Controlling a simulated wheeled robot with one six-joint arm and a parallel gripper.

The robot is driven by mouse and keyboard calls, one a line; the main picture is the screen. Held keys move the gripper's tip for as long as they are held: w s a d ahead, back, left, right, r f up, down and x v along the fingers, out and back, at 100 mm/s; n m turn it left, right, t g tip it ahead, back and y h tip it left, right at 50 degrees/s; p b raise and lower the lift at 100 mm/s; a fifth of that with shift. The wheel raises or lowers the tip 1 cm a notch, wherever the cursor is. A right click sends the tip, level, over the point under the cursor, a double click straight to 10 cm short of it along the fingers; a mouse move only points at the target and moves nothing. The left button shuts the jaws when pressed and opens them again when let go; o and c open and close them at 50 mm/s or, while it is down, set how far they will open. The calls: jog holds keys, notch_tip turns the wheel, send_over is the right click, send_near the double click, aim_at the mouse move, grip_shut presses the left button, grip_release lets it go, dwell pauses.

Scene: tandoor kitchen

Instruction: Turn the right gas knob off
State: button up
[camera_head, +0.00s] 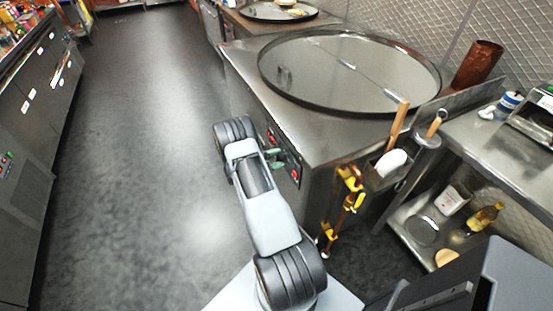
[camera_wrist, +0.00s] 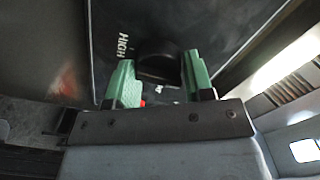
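A dark round gas knob (camera_wrist: 158,64) sits on a black panel (camera_wrist: 215,22) in the wrist view, with the white word HIGH beside it. My gripper (camera_wrist: 160,80) has its two green fingers apart, one on each side of the knob. I cannot tell whether either finger touches it. In the head view my gripper (camera_head: 273,158) is at the control panel (camera_head: 286,152) on the front of the steel griddle unit. My arm hides part of that panel, and I cannot tell which knob this is or its exact setting.
A large round griddle plate (camera_head: 345,72) tops the unit. Yellow gas valves (camera_head: 345,185) and a holder with wooden-handled tools (camera_head: 385,172) are at its near right side. A steel shelf unit (camera_head: 500,165) stands on the right. The floor (camera_head: 140,130) at left is clear.

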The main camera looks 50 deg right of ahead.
jog(key=o, duration=0.4)
jog(key=shift+a, duration=0.15)
jog(key=b+v, duration=0.1)
jog(key=v, duration=1.2)
jog(key=shift+w+a+b, duration=0.2)
jog(key=shift+a+b, duration=0.1)
jog(key=shift+b, duration=0.05)
